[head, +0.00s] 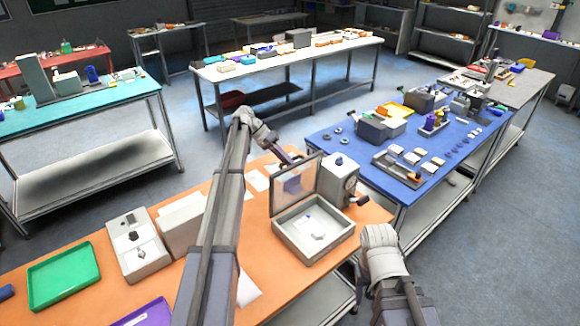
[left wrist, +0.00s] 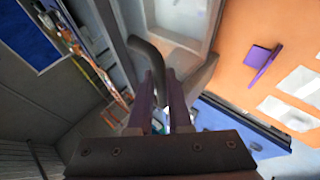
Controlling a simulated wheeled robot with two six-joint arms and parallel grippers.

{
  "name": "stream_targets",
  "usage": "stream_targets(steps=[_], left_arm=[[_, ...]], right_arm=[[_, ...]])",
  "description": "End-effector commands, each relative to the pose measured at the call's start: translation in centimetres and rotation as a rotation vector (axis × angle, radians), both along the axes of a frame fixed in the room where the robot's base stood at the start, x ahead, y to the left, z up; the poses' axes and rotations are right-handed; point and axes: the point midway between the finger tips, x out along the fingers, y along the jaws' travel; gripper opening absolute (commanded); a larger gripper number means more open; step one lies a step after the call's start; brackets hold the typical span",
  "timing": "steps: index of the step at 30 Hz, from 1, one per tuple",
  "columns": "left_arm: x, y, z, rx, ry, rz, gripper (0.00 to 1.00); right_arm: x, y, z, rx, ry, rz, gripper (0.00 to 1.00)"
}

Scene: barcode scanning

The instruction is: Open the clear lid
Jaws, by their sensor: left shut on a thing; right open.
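The shallow grey box (head: 325,247) stands on the orange table. Its clear lid (head: 310,184) with a grey frame stands steeply raised along the box's back left side, so the box is open. Small pale and blue items lie on the box's white floor. My left gripper (head: 290,158) is at the lid's upper edge. In the left wrist view its purple fingers (left wrist: 164,100) are closed around a dark curved bar (left wrist: 150,55), seemingly the lid's handle; the exact contact is partly hidden. My right arm shows at the lower right, but its gripper is out of sight.
A grey device with a dial (head: 338,178) stands close behind the box. A green tray (head: 65,275), a grey holder (head: 135,245) and a purple tray (head: 148,314) lie to the left. The blue table (head: 400,180) with several parts stands at the right.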

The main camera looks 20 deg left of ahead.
Motion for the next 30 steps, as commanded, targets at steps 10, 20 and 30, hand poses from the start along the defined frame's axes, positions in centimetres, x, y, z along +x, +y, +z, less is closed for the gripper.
stream_targets(steps=[10, 20, 30], left_arm=[[0.03, 0.15, -0.17, -0.011, 0.016, -0.001, 0.00], [0.05, 0.08, -0.10, -0.013, 0.015, -0.002, 0.31], [0.03, 0.10, -0.03, -0.016, 0.013, -0.002, 0.47]], right_arm=[[0.00, 0.00, -0.36, 0.000, 0.000, 0.000, 0.50], [-0.01, 0.00, -0.32, 0.000, 0.000, 0.000, 0.50], [-0.01, 0.00, -0.29, 0.000, 0.000, 0.000, 0.50]])
